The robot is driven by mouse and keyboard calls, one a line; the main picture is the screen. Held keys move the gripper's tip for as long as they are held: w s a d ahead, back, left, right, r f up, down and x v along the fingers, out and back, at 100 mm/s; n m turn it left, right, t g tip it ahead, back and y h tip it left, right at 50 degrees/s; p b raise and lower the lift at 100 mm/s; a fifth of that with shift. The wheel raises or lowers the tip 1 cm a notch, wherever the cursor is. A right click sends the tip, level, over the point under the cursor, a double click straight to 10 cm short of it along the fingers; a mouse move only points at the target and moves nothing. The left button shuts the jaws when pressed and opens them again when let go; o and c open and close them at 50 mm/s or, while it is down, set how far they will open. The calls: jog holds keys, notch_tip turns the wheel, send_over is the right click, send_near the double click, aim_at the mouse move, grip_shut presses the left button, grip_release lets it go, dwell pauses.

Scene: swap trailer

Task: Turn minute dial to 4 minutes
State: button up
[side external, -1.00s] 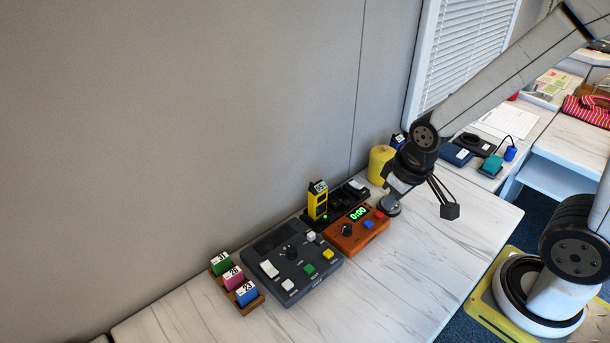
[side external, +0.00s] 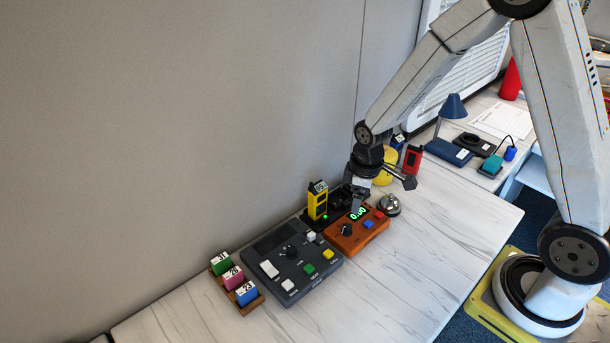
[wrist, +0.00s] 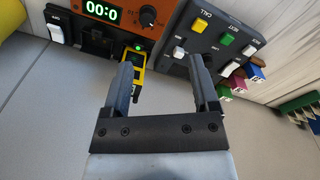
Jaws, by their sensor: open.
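The orange timer box (side external: 352,238) sits on the white marbled desk in the side view, its green display (side external: 358,213) reading 0:00. Its black minute dial (side external: 346,230) is on the front left of its top, with blue and red buttons to the right. In the wrist view the dial (wrist: 148,17) shows at the top, beside the display (wrist: 101,12), beyond the fingertips. My gripper (wrist: 162,64) is open and empty there. In the side view it is just above the back of the timer, apart from the dial; its fingers are partly hard to make out.
A dark grey control panel (side external: 268,248) with several buttons stands left of the timer. A yellow handset (side external: 317,203) stands upright behind it in a black dock. A silver bell (side external: 389,206) is right of the timer. Numbered blocks (side external: 234,277) sit far left. The front desk is clear.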

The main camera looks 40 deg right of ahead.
aim_at(348, 226)
jog(key=w+f+n, duration=0.1)
jog(key=f, duration=0.1)
jog(key=w+d+f+n, duration=0.1)
jog(key=f, duration=0.1)
jog(key=w+f+n, duration=0.1)
jog(key=shift+w+d+f+g, duration=0.1)
jog(key=shift+d+f+g, duration=0.2)
jog(key=shift+f+g, duration=0.1)
jog(key=shift+f, duration=3.85)
jog(key=shift+c, duration=0.2)
grip_shut()
